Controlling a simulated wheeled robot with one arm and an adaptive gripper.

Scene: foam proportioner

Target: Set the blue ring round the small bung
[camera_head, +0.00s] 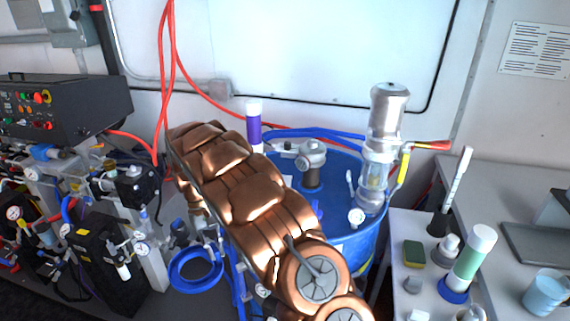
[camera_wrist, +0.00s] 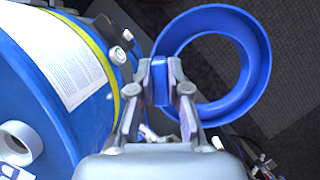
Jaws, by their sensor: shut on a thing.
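The blue ring (camera_head: 195,287) hangs at the left of the drum in the head view. It also shows in the wrist view (camera_wrist: 259,62), with dark floor seen through its open middle. My gripper (camera_wrist: 160,72) is shut on a blue part at the ring's near left side. In the head view my gripper (camera_head: 188,240) is small and partly hidden by my arm. Small grey bung-like pieces (camera_head: 413,284) and (camera_head: 447,248) stand on the right-hand side table; I cannot tell for sure which is the small bung.
A blue drum (camera_head: 345,245) stands between the ring and the side table (camera_head: 405,230). A green-and-white cylinder (camera_head: 472,262), a sponge (camera_head: 414,254) and a dark-based tube (camera_head: 438,222) crowd the table. Valves and a black case (camera_head: 100,270) stand left.

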